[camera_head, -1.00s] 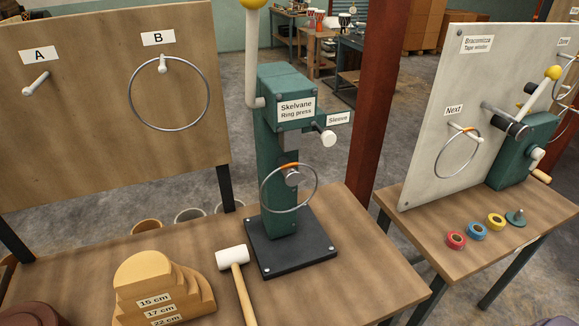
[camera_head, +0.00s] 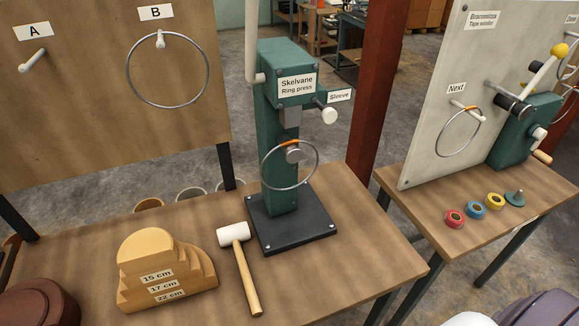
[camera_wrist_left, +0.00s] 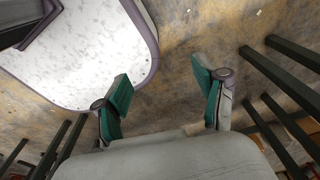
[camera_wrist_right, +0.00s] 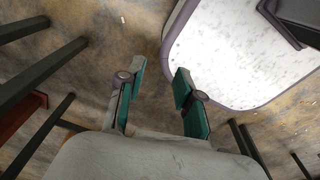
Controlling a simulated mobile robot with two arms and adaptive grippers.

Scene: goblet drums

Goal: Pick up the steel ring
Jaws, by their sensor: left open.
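Several steel rings show in the head view. One large plain ring (camera_head: 170,107) hangs on the peg under label B. A ring with an orange mark (camera_head: 288,190) hangs on the round boss of the green ring press (camera_head: 280,150). Another orange-marked ring (camera_head: 446,157) hangs on the peg under "Next" on the grey panel. Which ring the task means cannot be told. My left gripper (camera_wrist_left: 160,85) is open and empty over the floor in the left wrist view. My right gripper (camera_wrist_right: 160,85) has its fingers apart and empty in the right wrist view. Neither gripper shows in the head view.
A white-headed mallet (camera_head: 242,265) and a stepped wooden block (camera_head: 145,248) lie on the front bench (camera_head: 350,230). A dark red round object (camera_head: 40,303) is at lower left. Coloured tape rolls (camera_head: 476,210) lie on the right bench. A red post (camera_head: 385,100) stands between.

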